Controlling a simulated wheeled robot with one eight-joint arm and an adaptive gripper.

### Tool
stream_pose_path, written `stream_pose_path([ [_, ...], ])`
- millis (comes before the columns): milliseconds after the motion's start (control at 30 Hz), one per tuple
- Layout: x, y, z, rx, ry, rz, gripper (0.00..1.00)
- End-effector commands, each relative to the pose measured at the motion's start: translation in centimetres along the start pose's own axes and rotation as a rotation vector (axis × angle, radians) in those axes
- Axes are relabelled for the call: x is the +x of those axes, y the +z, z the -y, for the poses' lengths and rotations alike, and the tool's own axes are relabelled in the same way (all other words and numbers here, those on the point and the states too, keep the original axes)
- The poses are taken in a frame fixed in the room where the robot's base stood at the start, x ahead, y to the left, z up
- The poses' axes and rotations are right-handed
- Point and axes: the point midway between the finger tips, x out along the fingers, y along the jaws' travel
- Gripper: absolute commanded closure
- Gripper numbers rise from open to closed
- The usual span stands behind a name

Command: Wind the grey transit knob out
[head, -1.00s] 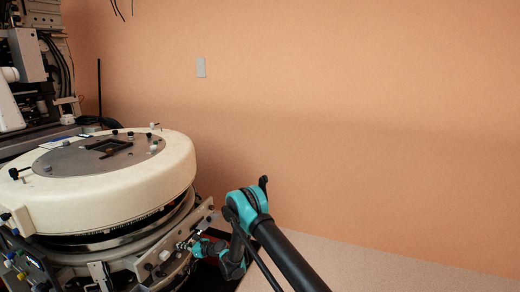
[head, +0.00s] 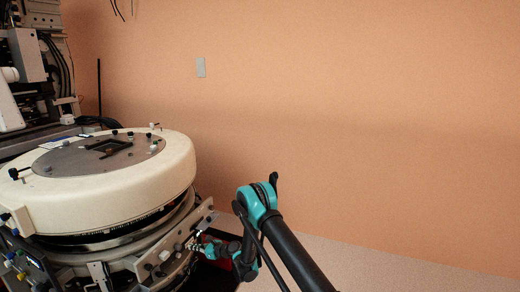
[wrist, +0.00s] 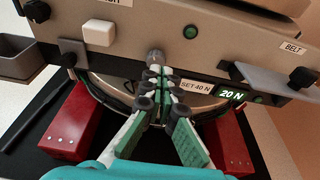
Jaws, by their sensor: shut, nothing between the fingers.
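In the wrist view a small grey knob (wrist: 155,57) stands out from the beige panel (wrist: 240,50), just beyond my fingertips. I take it for the transit knob. My gripper (wrist: 160,80) points at it, with the fingers shut and empty. The tips overlap the knob's lower side in the picture, so I cannot tell whether they touch it. In the head view my gripper (head: 199,246) is at the lower side of the round cream machine (head: 120,190); the knob is too small to make out there.
A "SET 40 N" label (wrist: 196,86) and a display reading 20 N (wrist: 231,94) are right of the knob. Black knobs (wrist: 37,11) (wrist: 302,78), a grey tray (wrist: 20,58) and red blocks (wrist: 68,125) (wrist: 228,140) flank my gripper. The orange wall is behind.

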Motion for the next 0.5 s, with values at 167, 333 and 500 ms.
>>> stream_pose_path([
  [167,0.2,-0.1,1.0,-0.001,0.001,0.001,1.0],
  [333,1.8,0.3,0.8,-0.001,0.002,0.0,1.0],
  [500,3.9,0.9,0.9,-0.001,0.001,0.001,1.0],
])
